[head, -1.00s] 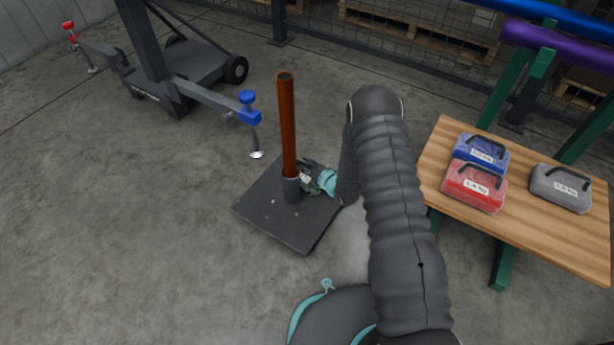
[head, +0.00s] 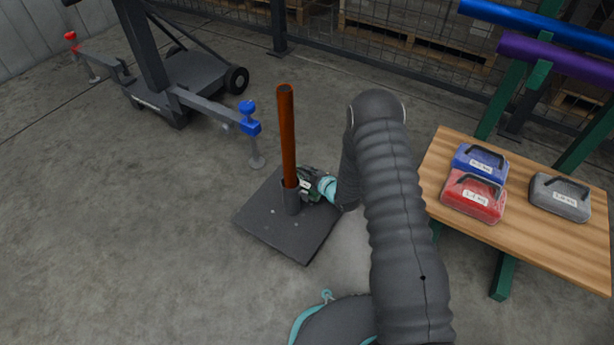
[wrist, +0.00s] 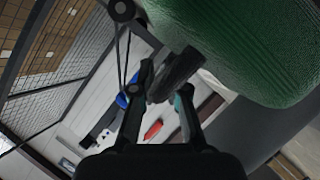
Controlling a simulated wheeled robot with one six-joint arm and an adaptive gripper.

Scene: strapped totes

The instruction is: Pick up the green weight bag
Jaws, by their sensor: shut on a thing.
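The green weight bag (wrist: 245,45) fills the upper right of the wrist view, close to the camera. Its dark handle (wrist: 178,73) lies between the fingers of my gripper (wrist: 165,88), which is shut on it. In the head view, my gripper (head: 311,181) is beside the lower part of the orange-brown post, above its dark base plate. There the bag is mostly hidden by the gripper and arm, and only a small dark green part shows. I cannot tell whether the bag touches the plate or post.
The orange-brown post (head: 287,135) stands upright on a dark base plate (head: 285,237). A wooden table (head: 540,240) at right holds a blue bag (head: 480,163), a red bag (head: 472,196) and a grey bag (head: 560,197). A wheeled stand (head: 190,85) is at back left.

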